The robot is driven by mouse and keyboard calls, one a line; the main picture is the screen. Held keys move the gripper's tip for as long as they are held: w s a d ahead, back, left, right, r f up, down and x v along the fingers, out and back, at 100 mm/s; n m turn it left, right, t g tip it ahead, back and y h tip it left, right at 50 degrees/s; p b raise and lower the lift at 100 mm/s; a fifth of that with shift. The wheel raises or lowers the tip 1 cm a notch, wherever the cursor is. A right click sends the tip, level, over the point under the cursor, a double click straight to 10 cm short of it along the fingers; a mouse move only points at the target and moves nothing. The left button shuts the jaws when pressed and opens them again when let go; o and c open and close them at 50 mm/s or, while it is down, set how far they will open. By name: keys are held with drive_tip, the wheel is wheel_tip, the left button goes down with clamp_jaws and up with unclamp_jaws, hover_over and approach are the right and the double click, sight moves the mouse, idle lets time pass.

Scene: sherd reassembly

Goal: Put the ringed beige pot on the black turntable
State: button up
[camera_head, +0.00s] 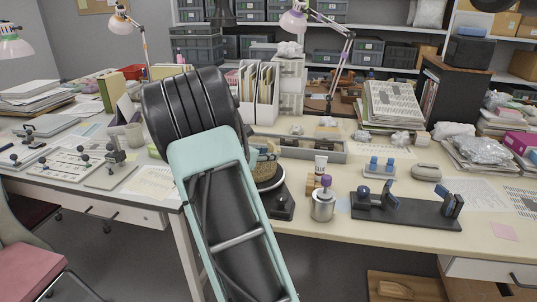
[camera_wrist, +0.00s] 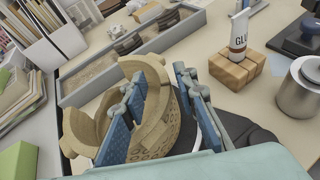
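The ringed beige pot (camera_wrist: 158,125) is broken-rimmed and stands between and behind my fingers in the wrist view. In the head view only a strip of the pot (camera_head: 262,168) shows beside my arm. My gripper (camera_wrist: 161,76) has its blue-padded fingers apart, one overlapping the pot's opening and one at its right side. A stretch of pot wall lies between them; whether both pads touch it is unclear. The black turntable (camera_head: 273,185) is partly hidden, just below the pot; its dark edge shows right of the fingers. I cannot tell whether the pot rests on it.
A glue tube (camera_wrist: 239,35) on a wooden block (camera_wrist: 236,69) and a metal jar (camera_head: 322,205) stand to the right. A long grey tray (camera_head: 310,149) lies behind. A black stand (camera_head: 415,210) lies farther right. File holders (camera_head: 259,95) stand behind left.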

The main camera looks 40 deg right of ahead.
drive_tip(key=v, duration=1.1)
drive_tip(key=shift+p, duration=0.45)
drive_tip(key=shift+a, duration=0.1)
